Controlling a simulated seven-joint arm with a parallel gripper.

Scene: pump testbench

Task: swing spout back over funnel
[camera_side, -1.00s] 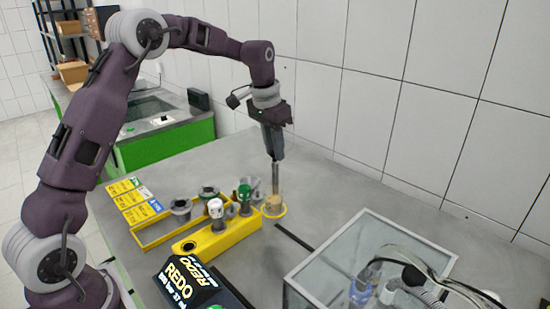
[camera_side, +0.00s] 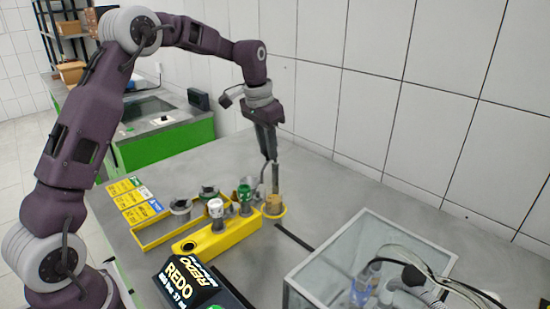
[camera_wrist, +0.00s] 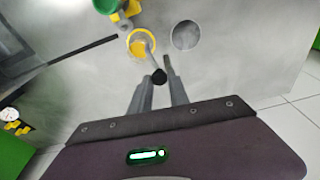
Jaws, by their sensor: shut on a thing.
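My gripper (camera_side: 269,156) points down above the yellow-rimmed funnel (camera_side: 274,212). It is shut on the grey spout (camera_side: 275,178), a thin tube standing at the funnel. In the wrist view my gripper (camera_wrist: 159,72) has its fingers on either side of the spout's dark end. The grey spout (camera_wrist: 149,57) runs from there to the yellow ring of the funnel (camera_wrist: 131,47) and covers part of its opening. A tan piece (camera_side: 274,202) shows inside the yellow rim. The exact contact between fingers and spout is hard to see.
A yellow block (camera_side: 205,243) with white-topped (camera_side: 215,208) and green-topped (camera_side: 244,191) parts stands close left of the funnel. A glass box (camera_side: 345,262) stands at the front right. The bench behind is clear.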

